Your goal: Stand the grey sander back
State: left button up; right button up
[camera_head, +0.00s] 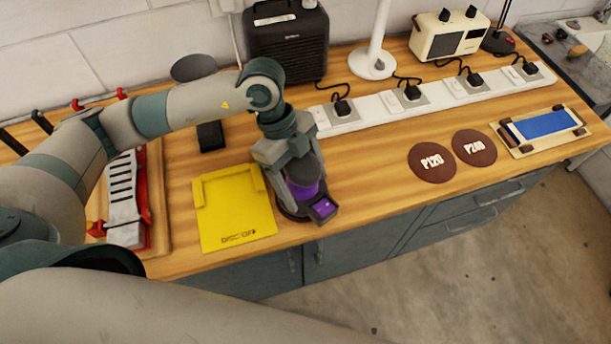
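The sander (303,191) is grey and purple with a dark round base and a small dark box with a purple face at its front right. It is upright near the bench's front edge, just right of the yellow mat. I cannot tell whether its base rests on the wood. My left gripper (287,172) is over it from above and behind, with its fingers down at the sander's upper body. The sander hides part of the fingers, so their grip is unclear. My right gripper is out of view.
The yellow mat (233,215) has raised corner edges and is empty. Two brown discs, P120 (432,162) and P240 (474,148), lie to the right, near a blue-topped block (545,125). A white power strip (375,108) runs behind. A red-and-grey tool (124,205) is at left.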

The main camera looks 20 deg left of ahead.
pick_arm(q)
jog(key=shift+w+r, duration=0.1)
jog(key=shift+w, duration=0.15)
jog(key=shift+r+p, duration=0.5)
jog(key=shift+r, duration=0.2)
jog(key=b+v, duration=0.4)
jog(key=v, duration=0.7)
jog(key=shift+a, duration=0.1)
jog(key=shift+a+r, duration=0.15)
jog(key=shift+r, duration=0.4)
dwell(1.1)
